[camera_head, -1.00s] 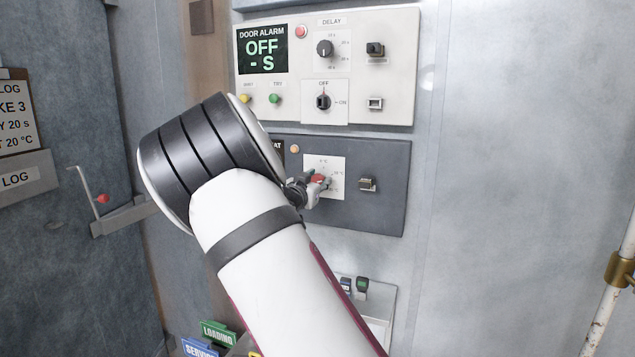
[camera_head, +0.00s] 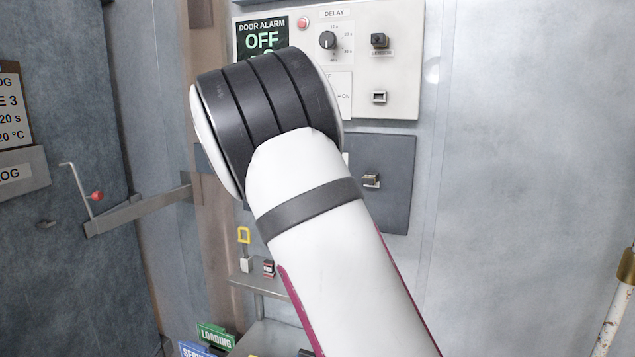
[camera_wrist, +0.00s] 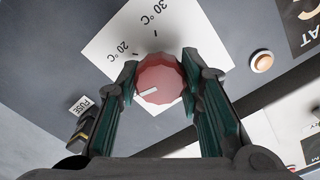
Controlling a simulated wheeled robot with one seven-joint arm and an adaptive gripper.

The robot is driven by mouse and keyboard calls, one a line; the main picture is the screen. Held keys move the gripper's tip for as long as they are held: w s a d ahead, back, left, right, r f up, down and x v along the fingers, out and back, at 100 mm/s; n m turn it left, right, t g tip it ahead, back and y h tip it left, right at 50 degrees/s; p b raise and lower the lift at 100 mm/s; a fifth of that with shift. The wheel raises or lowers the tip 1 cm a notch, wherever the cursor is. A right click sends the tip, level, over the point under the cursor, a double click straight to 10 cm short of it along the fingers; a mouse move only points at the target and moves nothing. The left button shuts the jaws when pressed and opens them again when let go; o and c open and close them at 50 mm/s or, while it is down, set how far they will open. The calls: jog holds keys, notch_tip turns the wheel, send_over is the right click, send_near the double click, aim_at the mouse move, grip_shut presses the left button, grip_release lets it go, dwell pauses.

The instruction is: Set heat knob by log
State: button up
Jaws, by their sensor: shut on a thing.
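The red faceted heat knob (camera_wrist: 162,72) sits on a white dial plate (camera_wrist: 112,42) in the wrist view. Marks of 20 °C and 30 °C show on the plate; the rest is hidden. A white pointer line on the knob points to the picture's lower left. My gripper (camera_wrist: 160,84) is shut on the knob, one finger on each side. In the head view my arm hides the knob and gripper. The log sheet (camera_head: 10,108) is at the left edge, partly cut off, with "20 s" and "20 °C" readable.
The dark heat panel (camera_head: 392,205) lies below the white door alarm panel (camera_head: 400,85). In the wrist view an orange lamp (camera_wrist: 262,61) and a "FUSE" label (camera_wrist: 81,105) flank the dial. A metal bracket (camera_head: 140,208) juts out at left. Bare wall lies to the right.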

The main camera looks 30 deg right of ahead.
jog(key=m+b, duration=0.2)
jog(key=m, duration=0.1)
jog(key=shift+f+m, duration=0.15)
jog(key=shift+m, duration=0.15)
jog(key=shift+m+b, duration=1.7)
jog(key=shift+m, duration=0.1)
jog(key=o, duration=1.2)
jog(key=shift+c, duration=0.2)
jog(key=shift+s, duration=0.1)
jog(key=v, duration=1.2)
